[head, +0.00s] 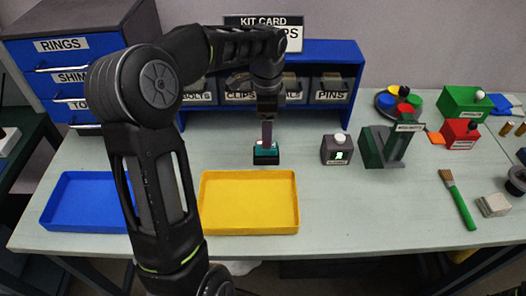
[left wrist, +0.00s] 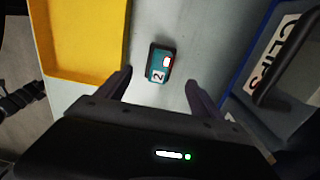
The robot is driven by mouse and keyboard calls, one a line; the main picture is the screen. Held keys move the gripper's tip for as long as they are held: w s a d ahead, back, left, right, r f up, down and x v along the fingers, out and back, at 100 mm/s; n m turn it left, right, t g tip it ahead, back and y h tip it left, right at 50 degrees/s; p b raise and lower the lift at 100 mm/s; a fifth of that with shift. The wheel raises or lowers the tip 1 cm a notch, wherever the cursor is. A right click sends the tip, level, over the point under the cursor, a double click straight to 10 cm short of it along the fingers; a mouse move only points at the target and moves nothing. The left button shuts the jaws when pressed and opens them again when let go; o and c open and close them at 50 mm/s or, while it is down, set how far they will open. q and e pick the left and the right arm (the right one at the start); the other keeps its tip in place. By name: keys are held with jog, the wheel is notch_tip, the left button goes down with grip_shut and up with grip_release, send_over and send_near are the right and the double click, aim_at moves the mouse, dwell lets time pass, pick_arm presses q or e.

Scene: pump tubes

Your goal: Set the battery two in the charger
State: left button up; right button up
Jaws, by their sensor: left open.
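A small teal block marked "2", the battery two (left wrist: 157,74), shows in the left wrist view with a red patch on top and a dark border around it. In the head view its teal body (head: 259,147) sits at a black base (head: 266,160) on the table. I cannot tell whether this base is the charger or part of the battery. My left gripper (head: 266,142) points down just above it; in the left wrist view the open gripper (left wrist: 159,77) has one finger on either side, apart from it. My right gripper is not in view.
A yellow tray (head: 249,231) and a blue tray (head: 70,226) lie in front. A blue shelf (head: 345,52) with labelled bins stands behind. A grey box with a green display (head: 336,150) and a green stand (head: 375,146) stand to the right. The table right of the yellow tray is clear.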

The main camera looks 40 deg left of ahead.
aim_at(266, 152)
pick_arm(q)
jog(key=shift+f, duration=1.35)
jog(key=shift+f+p, duration=0.45)
jog(key=shift+f, duration=0.1)
notch_tip(266, 152, down, 4)
jog(key=shift+f+p, duration=0.1)
jog(key=shift+p, duration=0.3)
grip_shut()
